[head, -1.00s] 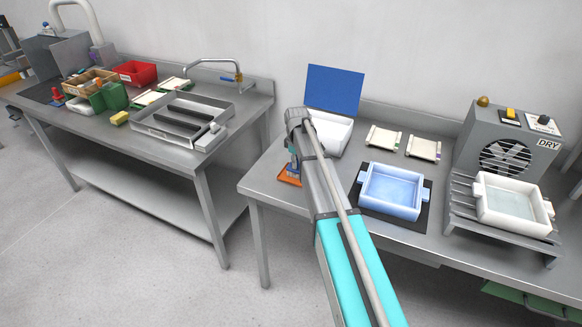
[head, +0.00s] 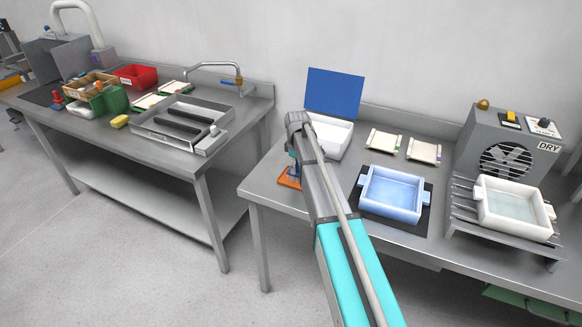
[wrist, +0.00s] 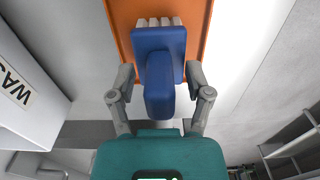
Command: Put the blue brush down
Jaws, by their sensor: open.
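The blue brush (wrist: 159,88) has a blue handle and head with pale bristles at its far end. In the wrist view it is over an orange tray (wrist: 196,18), with the bristle end toward the tray; whether it touches is hard to tell. My gripper (wrist: 159,78) is open, its grey fingers on either side of the handle with gaps showing. In the head view my gripper (head: 292,157) is mostly hidden behind my arm. A little blue of the brush (head: 294,171) shows above the orange tray (head: 287,182) at the table's left end.
A white box (head: 334,143) with a raised blue lid stands close behind my gripper; its lettered side (wrist: 22,85) shows in the wrist view. A pale blue basin (head: 391,190) on a black mat is to the right. The DRY unit (head: 508,140) stands farther right.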

